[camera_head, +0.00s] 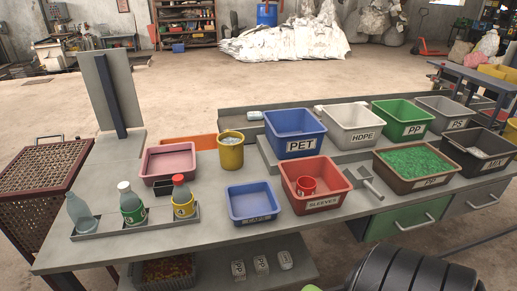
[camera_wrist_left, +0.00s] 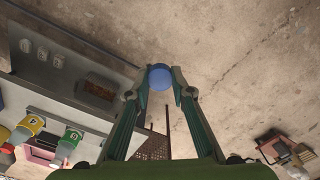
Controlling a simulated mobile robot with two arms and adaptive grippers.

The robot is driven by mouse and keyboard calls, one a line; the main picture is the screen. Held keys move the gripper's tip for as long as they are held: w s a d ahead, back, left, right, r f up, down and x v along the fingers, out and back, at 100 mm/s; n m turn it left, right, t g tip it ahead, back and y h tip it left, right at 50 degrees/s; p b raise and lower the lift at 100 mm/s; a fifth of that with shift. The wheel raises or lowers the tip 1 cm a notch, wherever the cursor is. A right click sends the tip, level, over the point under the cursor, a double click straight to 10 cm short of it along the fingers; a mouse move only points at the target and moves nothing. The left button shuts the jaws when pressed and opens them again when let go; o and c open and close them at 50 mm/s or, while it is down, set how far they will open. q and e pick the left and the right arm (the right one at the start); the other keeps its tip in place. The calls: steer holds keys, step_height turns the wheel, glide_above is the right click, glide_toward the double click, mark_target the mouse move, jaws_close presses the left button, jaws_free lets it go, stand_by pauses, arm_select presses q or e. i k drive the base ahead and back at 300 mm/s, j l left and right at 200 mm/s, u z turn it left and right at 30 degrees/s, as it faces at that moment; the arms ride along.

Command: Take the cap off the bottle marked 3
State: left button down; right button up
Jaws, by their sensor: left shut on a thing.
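My left gripper (camera_wrist_left: 160,82) is shut on a round blue cap (camera_wrist_left: 160,76), held at its fingertips above the floor, away from the bottles. In the head view a clear bottle (camera_head: 79,213) with an open neck stands at the left of a grey rack (camera_head: 135,229). Beside it stands a green-labelled bottle (camera_head: 131,207) with a white cap (camera_head: 124,186), then a yellow-labelled bottle marked 4 (camera_head: 182,203) with a red cap (camera_head: 178,178). The clear bottle's number cannot be read. The green-labelled bottle also shows in the left wrist view (camera_wrist_left: 72,138). My right gripper is out of sight.
A pink bin (camera_head: 167,162), a yellow pot (camera_head: 231,154) and a blue bin (camera_head: 252,203) stand near the rack. Labelled bins, including PET (camera_head: 295,133), fill the table's right side. A rusty mesh cage (camera_head: 42,190) stands left of the table.

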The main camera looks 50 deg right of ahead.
mark_target(80, 214)
steer(key=i+l+z, duration=0.1)
steer(key=l+z, duration=0.15)
steer(key=l, duration=0.2)
steer(key=i+l+z, duration=0.1)
steer(key=l+z, duration=0.2)
steer(key=l, duration=0.15)
steer(key=i+l+z, duration=0.25)
steer(key=l, duration=0.15)
steer(key=i+l+z, duration=0.25)
steer(key=k+l, duration=0.1)
